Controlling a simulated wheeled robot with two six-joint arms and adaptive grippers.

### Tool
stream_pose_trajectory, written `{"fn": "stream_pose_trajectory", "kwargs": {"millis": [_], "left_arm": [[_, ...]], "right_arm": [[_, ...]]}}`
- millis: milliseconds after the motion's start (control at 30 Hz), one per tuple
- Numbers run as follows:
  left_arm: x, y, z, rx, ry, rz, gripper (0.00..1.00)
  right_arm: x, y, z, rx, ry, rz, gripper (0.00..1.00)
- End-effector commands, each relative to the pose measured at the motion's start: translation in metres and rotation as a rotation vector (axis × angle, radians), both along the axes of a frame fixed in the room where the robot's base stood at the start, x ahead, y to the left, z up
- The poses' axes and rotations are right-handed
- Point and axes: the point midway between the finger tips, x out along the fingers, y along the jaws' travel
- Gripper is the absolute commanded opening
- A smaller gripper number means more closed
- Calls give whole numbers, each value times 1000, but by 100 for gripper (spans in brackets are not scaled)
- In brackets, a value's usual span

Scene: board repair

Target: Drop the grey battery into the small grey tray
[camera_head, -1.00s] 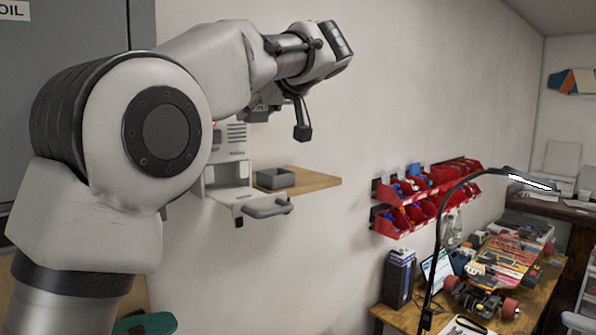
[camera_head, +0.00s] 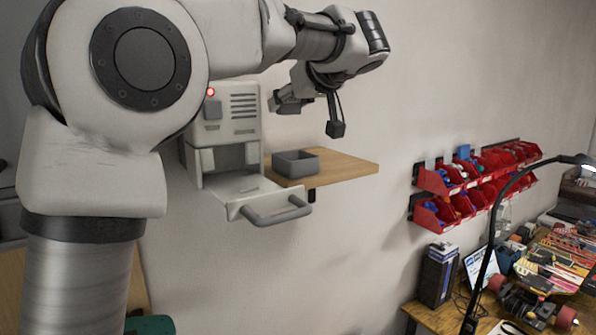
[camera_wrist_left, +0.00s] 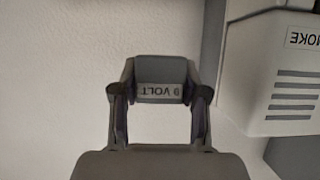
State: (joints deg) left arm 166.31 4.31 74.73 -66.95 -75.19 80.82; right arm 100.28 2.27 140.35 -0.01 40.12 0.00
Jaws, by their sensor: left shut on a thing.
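The grey battery (camera_wrist_left: 162,92), with an upside-down "9 VOLT" label, is between the fingers of my left gripper (camera_wrist_left: 160,94) in the left wrist view. In the head view my left gripper (camera_head: 287,101) is beside the vented front of the white wall unit, above the small grey tray (camera_head: 297,165). It is partly hidden by its own wrist, and the battery is hard to make out there. The small grey tray sits on a wooden shelf, and I see no object in it. My right gripper is not in view.
The white wall unit (camera_head: 243,112) has a red light and a drawer with a handle (camera_head: 275,211) jutting out in front of the wooden shelf (camera_head: 349,168). Red bins (camera_head: 470,188) and a cluttered workbench with a lamp (camera_head: 510,200) are at the right.

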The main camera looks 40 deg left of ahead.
Motion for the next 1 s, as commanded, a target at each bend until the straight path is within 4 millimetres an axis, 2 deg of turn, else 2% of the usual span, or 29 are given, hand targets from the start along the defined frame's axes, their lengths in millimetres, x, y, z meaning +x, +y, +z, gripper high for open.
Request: {"fn": "stream_pose_trajectory", "kwargs": {"millis": [33, 200, 333, 567, 600, 667, 1000], "left_arm": [[0, 0, -12, 0, 1, 0, 12], [0, 0, -33, 0, 0, 1, 12], [0, 0, -40, 0, 1, 0, 12], [0, 0, -40, 1, 0, 0, 12], [0, 0, -40, 1, 0, 0, 51], [0, 0, -40, 1, 0, 0, 72], [-1, -2, -39, 1, -1, 0, 73]], "right_arm": [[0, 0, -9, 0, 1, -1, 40], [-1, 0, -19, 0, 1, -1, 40], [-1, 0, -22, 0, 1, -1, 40], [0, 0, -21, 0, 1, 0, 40], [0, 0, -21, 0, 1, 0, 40], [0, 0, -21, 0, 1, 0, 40], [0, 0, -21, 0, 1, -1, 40]]}}
